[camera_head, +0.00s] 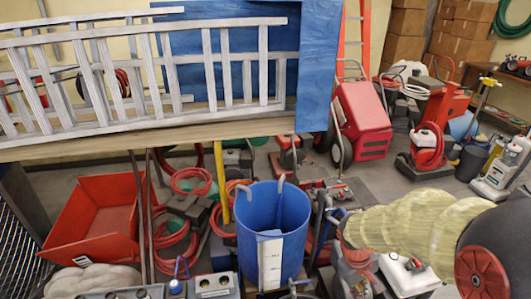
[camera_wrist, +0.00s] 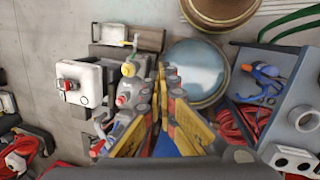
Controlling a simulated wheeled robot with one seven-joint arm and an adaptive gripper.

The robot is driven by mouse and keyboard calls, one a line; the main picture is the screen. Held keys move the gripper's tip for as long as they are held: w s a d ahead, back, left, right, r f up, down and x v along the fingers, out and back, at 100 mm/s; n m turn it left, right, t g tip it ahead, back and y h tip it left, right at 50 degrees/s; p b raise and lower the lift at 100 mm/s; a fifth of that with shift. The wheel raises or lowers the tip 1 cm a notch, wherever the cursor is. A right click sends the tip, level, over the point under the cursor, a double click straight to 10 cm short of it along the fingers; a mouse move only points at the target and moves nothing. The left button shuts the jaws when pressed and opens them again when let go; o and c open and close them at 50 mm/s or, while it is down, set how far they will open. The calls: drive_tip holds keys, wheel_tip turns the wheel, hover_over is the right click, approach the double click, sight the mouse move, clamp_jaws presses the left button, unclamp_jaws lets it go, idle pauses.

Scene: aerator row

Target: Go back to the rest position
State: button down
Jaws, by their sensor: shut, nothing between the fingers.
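My gripper (camera_wrist: 162,72) shows in the wrist view, pointing away from the camera over a crowd of equipment. Its yellow-and-dark fingers are together at the tips and hold nothing. Grey fittings with a red knob (camera_wrist: 123,101) lie just left of the fingers in the picture. A round pale-blue lid or disc (camera_wrist: 195,70) is just to the right of the fingertips. I cannot tell how far the fingertips are above these things. I cannot make out my gripper in the head view.
In the head view, a blue tub (camera_head: 258,215) stands at the centre front. A red bin (camera_head: 95,210) is left. Silver ladders (camera_head: 150,75) cross the upper left. A red machine (camera_head: 362,120) stands behind. Hoses clutter the floor; some bare floor (camera_head: 400,180) shows centre right.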

drive_tip(key=s+a+r+m+t+y, duration=0.1)
drive_tip(key=s+a+r+t, duration=0.1)
drive_tip(key=s+r, duration=0.2)
drive_tip(key=s+a+r+m+t+y, duration=0.1)
drive_tip(key=s+a+r+t, duration=0.1)
drive_tip(key=r, duration=0.8)
drive_tip(key=s+a+r+m+t, duration=0.2)
drive_tip(key=s+a+r, duration=0.1)
drive_tip(key=s+r, duration=0.3)
drive_tip(key=shift+a+r+y, duration=0.35)
drive_tip(key=shift+r+y, duration=0.05)
drive_tip(key=shift+r, duration=0.15)
